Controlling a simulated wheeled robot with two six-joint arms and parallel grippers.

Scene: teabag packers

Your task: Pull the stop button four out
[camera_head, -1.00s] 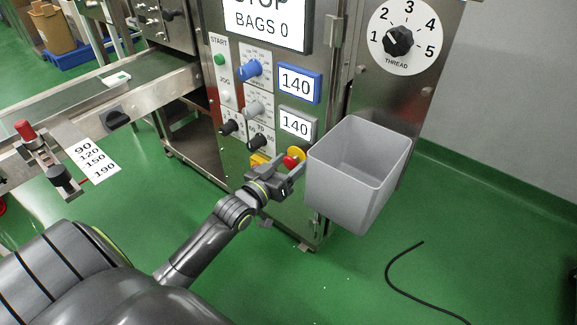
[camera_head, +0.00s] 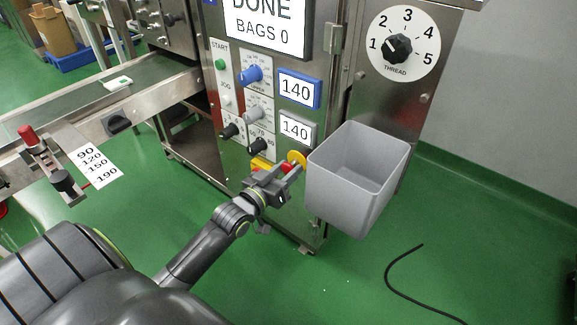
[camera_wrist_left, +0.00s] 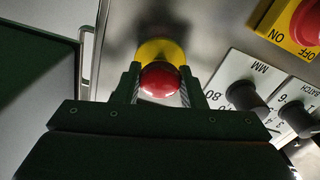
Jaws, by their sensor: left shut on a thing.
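The red stop button (camera_wrist_left: 160,80) with its yellow collar (camera_wrist_left: 160,50) is between my left gripper's fingers in the left wrist view. My left gripper (camera_wrist_left: 160,90) is shut on the red button, one finger on each side. In the head view the left gripper (camera_head: 286,177) reaches the lower front of the machine, and the yellow collar (camera_head: 297,158) shows just beyond the fingertips. The red head is partly hidden by the fingers there. The display (camera_head: 262,22) reads DONE and BAGS 0. My right gripper is not in view.
A grey open bin (camera_head: 350,190) hangs right beside the gripper. A red and yellow ON/OFF switch (camera_wrist_left: 300,25) and black knobs (camera_wrist_left: 245,95) are close by. The thread dial (camera_head: 398,48) is higher up. The green floor below is clear except for a black cable (camera_head: 400,275).

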